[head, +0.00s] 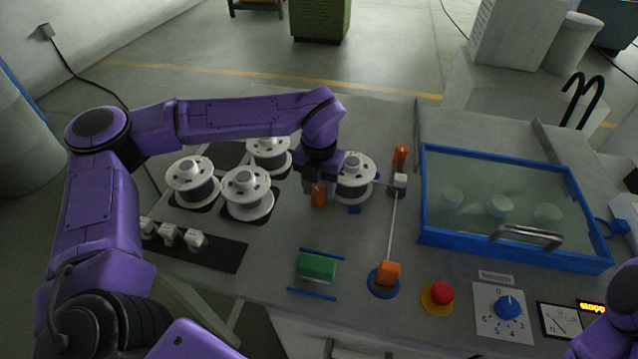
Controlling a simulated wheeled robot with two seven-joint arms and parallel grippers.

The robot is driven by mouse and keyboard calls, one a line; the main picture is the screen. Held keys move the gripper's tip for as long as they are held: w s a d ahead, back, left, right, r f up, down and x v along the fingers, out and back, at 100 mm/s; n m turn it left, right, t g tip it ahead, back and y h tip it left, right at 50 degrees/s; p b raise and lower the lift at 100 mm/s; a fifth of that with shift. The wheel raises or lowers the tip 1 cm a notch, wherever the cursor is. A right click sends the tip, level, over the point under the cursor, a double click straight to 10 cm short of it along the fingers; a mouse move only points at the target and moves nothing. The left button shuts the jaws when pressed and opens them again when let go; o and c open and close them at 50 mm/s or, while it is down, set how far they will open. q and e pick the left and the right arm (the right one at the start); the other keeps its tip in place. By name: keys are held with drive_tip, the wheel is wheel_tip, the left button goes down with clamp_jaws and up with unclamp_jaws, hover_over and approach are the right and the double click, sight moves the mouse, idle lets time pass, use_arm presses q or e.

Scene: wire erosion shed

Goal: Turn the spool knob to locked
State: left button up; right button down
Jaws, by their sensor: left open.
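A small orange knob (318,197), which looks like the spool knob, stands on the grey worktop beside a white spool (354,178). My left gripper (320,188) points down over this knob from above. Its jaws are open, with the orange knob showing between or just in front of the fingers. I cannot tell whether the fingers touch it. The gripper hides the top of the knob, and no lock marking can be read. My right gripper is not in view; only a purple part of my right arm shows at the lower right.
Several white spools (248,190) stand left of the gripper. A green block (317,266), red button (442,292), blue dial (508,307) and blue-framed tank (430,200) surround the area.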

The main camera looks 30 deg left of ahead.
use_arm(q)
drive_tip(key=shift+s, duration=0.2)
drive_tip(key=shift+w, duration=0.1)
drive_tip(key=c, duration=0.8)
drive_tip(key=shift+o, duration=0.2)
drive_tip(key=shift+r, duration=0.1)
drive_tip(key=m+p, duration=0.2)
drive_tip(key=shift+r+m+p, duration=0.2)
drive_tip(key=shift+m+p, duration=0.1)
drive_tip(key=shift+m, duration=0.1)
drive_tip(key=m+p, duration=0.4)
drive_tip(key=m, duration=0.1)
drive_tip(key=shift+p, duration=0.35)
drive_tip(key=m+p, duration=0.2)
drive_tip(key=m, duration=0.1)
drive_tip(key=shift+d+m+p, duration=0.1)
drive_tip(key=shift+m+p, duration=0.3)
drive_tip(key=shift+f+m+p, duration=0.2)
drive_tip(key=shift+m+p, duration=0.75)
drive_tip(key=shift+m, duration=0.75)
